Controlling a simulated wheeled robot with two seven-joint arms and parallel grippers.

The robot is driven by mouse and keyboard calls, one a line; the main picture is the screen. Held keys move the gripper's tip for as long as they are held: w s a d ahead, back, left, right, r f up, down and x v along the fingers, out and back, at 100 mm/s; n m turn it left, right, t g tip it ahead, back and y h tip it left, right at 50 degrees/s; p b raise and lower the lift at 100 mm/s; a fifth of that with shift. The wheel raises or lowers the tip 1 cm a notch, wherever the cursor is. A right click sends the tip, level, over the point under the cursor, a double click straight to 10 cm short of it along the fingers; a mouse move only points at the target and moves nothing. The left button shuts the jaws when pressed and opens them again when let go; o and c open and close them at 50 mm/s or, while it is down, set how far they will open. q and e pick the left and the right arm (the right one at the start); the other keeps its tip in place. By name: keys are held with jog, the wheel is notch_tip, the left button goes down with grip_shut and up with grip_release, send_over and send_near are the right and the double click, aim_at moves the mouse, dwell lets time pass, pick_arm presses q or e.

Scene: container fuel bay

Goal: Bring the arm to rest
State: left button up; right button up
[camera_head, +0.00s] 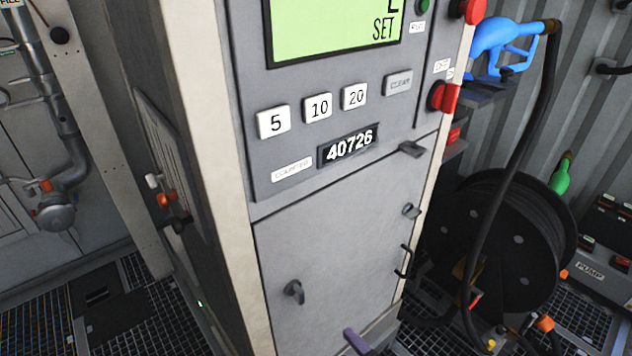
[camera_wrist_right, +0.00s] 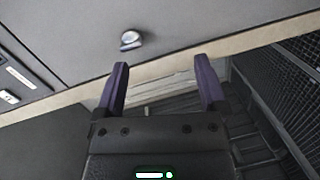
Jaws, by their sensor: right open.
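My right gripper (camera_wrist_right: 161,78) is open, its two purple fingers apart with nothing between them. In the head view a purple finger (camera_head: 357,341) shows at the bottom edge, in front of the lower door of the grey dispenser cabinet (camera_head: 330,250). The rest of the right arm is out of that view. In the wrist view the fingers point toward a grey panel with a light edge strip, and a small silver latch (camera_wrist_right: 130,40) lies beyond the left finger. My left gripper is in neither view.
The cabinet has a green display (camera_head: 330,30), buttons and red knobs. A blue nozzle (camera_head: 505,42) hangs at the right, above a black hose reel (camera_head: 510,235). A pipe with a valve (camera_head: 57,214) stands at the left. Grating covers the floor.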

jog(key=s+d+f+m+g+h, duration=0.4)
jog(key=s+f+m, duration=0.25)
jog(key=f, duration=0.45)
jog(key=s+d+f+m+g+h, duration=0.3)
jog(key=s+d+f+m, duration=0.25)
jog(key=s+f, duration=0.35)
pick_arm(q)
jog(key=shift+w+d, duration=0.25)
pick_arm(e)
jog(key=s+d+f+m+g+h, duration=0.1)
jog(key=s+f+m+g, duration=0.2)
jog(key=s, duration=0.5)
jog(key=s+d+f+m+g+h, duration=0.1)
jog(key=s+f+m+g, duration=0.2)
jog(key=s, duration=0.6)
jog(key=shift+s+f+m+g, duration=0.35)
jog(key=shift+m+g, duration=0.25)
jog(key=shift+m, duration=0.2)
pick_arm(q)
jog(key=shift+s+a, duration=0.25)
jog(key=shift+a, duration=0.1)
pick_arm(e)
jog(key=shift+w, duration=0.1)
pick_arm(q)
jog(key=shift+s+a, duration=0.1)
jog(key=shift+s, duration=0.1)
